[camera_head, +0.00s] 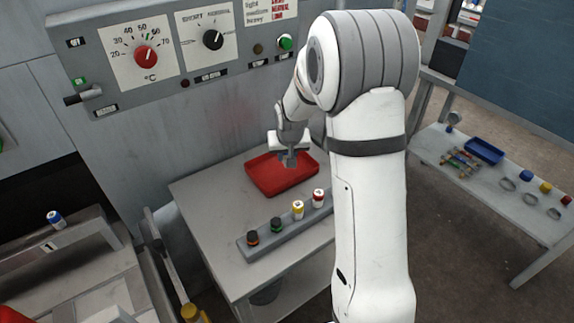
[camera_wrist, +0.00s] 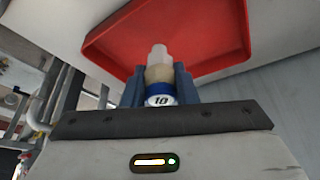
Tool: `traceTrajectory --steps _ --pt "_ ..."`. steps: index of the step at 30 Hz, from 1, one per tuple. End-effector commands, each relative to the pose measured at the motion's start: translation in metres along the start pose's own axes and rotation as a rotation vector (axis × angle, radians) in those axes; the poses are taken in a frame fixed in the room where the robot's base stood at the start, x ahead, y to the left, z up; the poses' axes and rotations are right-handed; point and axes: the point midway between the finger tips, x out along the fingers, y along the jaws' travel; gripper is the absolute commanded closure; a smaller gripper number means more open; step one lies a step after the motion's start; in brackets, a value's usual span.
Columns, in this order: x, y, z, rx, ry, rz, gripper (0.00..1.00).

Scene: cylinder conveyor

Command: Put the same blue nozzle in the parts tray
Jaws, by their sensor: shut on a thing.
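My gripper (camera_head: 289,160) is over the back part of the red tray (camera_head: 268,180) on the grey table. In the wrist view my gripper (camera_wrist: 160,88) is shut on a nozzle (camera_wrist: 158,99) with a blue band, a white end marked 10, a tan middle and a pale tip. The tip points toward the red tray (camera_wrist: 112,62), which fills the upper part of that view. The held nozzle cannot be made out in the head view. The red tray looks empty where it shows. A blue tray (camera_head: 484,151) stands on the bench at the right.
A grey rack (camera_head: 264,246) with several capped cylinders stands in front of the red tray. Another blue-and-white cylinder (camera_head: 56,219) stands on the conveyor at the left. A control panel (camera_head: 185,60) rises behind the table. Small parts lie on the right bench (camera_head: 500,205).

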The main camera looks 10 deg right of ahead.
Motion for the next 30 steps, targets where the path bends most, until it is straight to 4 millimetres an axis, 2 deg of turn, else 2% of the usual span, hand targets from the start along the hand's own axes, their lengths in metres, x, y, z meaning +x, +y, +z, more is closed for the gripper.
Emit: traceTrajectory --steps 9,20,21,28,30 --pt "0.034 -0.001 0.015 -0.001 -0.002 0.0 1.0" --pt "0.039 -0.001 0.016 -0.001 0.001 -0.001 1.0" --pt "0.039 -0.001 0.016 -0.001 0.001 -0.001 0.73" --pt "0.038 -0.001 0.016 -0.001 0.0 -0.001 0.54" --pt "0.038 -0.002 0.016 -0.001 0.0 -0.001 0.52"
